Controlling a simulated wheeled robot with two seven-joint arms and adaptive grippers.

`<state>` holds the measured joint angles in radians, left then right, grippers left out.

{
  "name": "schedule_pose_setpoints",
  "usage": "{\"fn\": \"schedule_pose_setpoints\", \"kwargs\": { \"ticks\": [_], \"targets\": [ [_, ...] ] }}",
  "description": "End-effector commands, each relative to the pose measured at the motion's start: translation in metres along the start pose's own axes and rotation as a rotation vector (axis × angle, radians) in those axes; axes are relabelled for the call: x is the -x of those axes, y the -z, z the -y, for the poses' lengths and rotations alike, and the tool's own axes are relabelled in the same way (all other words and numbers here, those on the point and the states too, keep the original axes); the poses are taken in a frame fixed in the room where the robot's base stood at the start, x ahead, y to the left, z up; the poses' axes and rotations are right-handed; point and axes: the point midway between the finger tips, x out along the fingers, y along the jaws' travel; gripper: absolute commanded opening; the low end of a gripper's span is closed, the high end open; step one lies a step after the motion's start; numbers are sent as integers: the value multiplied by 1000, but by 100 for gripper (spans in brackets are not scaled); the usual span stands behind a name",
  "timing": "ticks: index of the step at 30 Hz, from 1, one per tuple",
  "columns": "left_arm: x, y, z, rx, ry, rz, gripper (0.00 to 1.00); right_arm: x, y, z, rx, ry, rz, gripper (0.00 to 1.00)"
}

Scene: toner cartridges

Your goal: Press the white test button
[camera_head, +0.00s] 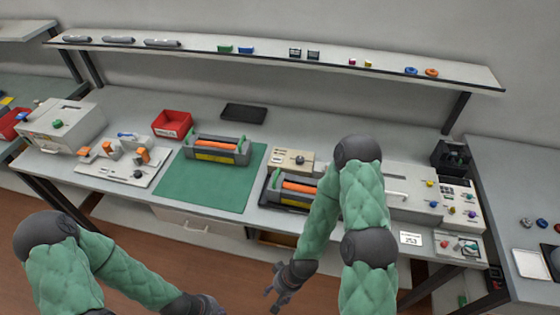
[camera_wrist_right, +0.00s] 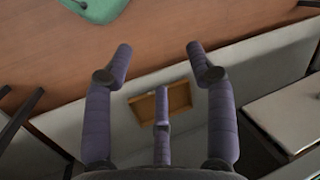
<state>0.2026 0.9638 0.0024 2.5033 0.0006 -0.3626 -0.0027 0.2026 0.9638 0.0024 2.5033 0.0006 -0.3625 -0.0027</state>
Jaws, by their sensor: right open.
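I cannot pick out a white test button for certain at this size. A pale machine (camera_head: 415,203) stands at the right end of the bench, with several small coloured knobs at its right side. My right arm hides part of its left side. My right gripper (camera_head: 275,291) is open and empty, low in front of the bench edge and well left of the machine. Its spread fingers show in the right wrist view (camera_wrist_right: 160,75) with nothing between them. My left gripper (camera_head: 207,308) is at the bottom edge, partly cut off, so its fingers cannot be judged.
A toner cartridge (camera_head: 217,150) lies on the green mat (camera_head: 205,191). Another cartridge (camera_head: 297,188) lies in a dark tray beside my right arm. A shelf (camera_head: 270,56) runs behind.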

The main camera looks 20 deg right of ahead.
Motion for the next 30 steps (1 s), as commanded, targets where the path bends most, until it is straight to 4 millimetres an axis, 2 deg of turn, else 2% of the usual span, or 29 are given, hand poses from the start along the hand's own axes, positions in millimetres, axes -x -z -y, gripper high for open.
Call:
{"fn": "schedule_pose_setpoints", "kwargs": {
  "ticks": [14, 15, 19, 21, 30],
  "targets": [
    [0, 0, 0, 0, 0, 0, 0, 0, 0, 0, 0, 0, 0, 57],
    [0, 0, 0, 0, 0, 0, 0, 0, 0, 0, 0, 0, 0, 51],
    [0, 0, 0, 0, 0, 0, 0, 0, 0, 0, 0, 0, 0, 14],
    [0, 0, 0, 0, 0, 0, 0, 0, 0, 0, 0, 0, 0, 0],
    [0, 0, 0, 0, 0, 0, 0, 0, 0, 0, 0, 0, 0, 0]
  ]
}}
